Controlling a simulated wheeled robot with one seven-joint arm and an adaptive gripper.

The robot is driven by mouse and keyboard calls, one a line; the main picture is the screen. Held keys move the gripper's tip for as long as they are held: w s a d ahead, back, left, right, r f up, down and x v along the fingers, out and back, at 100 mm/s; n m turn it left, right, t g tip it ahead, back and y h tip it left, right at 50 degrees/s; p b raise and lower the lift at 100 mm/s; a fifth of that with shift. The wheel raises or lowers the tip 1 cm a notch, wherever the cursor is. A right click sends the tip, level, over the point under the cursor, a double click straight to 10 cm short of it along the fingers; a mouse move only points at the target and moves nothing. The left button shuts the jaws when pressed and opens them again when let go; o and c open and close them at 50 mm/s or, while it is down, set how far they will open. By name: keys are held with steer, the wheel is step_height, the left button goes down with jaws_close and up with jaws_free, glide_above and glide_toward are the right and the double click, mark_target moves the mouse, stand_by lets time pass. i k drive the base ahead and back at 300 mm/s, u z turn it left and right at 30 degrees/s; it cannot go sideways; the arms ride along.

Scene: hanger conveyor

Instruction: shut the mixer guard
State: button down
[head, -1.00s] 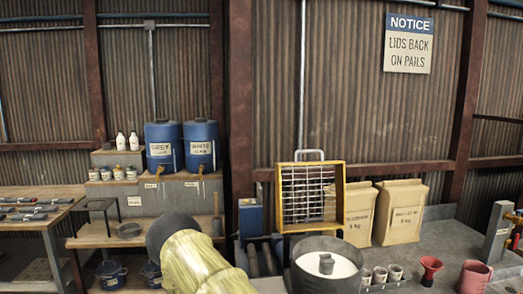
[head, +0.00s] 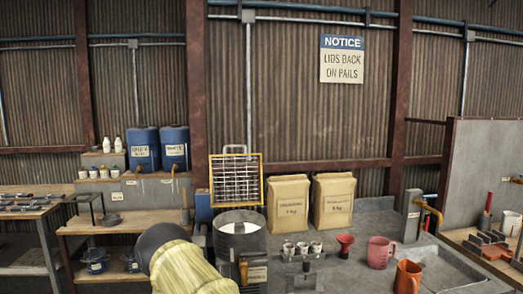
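The mixer guard (head: 235,182) is a yellow square frame with a wire grid and a pale handle (head: 235,149) on its top edge. It stands upright, open, at the back of the mixer. The mixer's round grey bowl (head: 217,235) is below and in front of it, uncovered, with a dark piece in its pale middle. My arm, in a yellow sleeve with a dark rounded joint, shows at the bottom, left of the mixer and apart from the guard. My gripper is not in view.
Two paper sacks (head: 288,203) stand right of the guard. Several small cups (head: 302,249), a red funnel (head: 345,245), a pink jug (head: 380,252) and an orange jug (head: 408,277) sit on the grey counter. Blue drums (head: 143,150) stand on the left shelf.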

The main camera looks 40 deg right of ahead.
mark_target(240, 204)
steer(key=k, duration=0.2)
steer(key=z, duration=0.85)
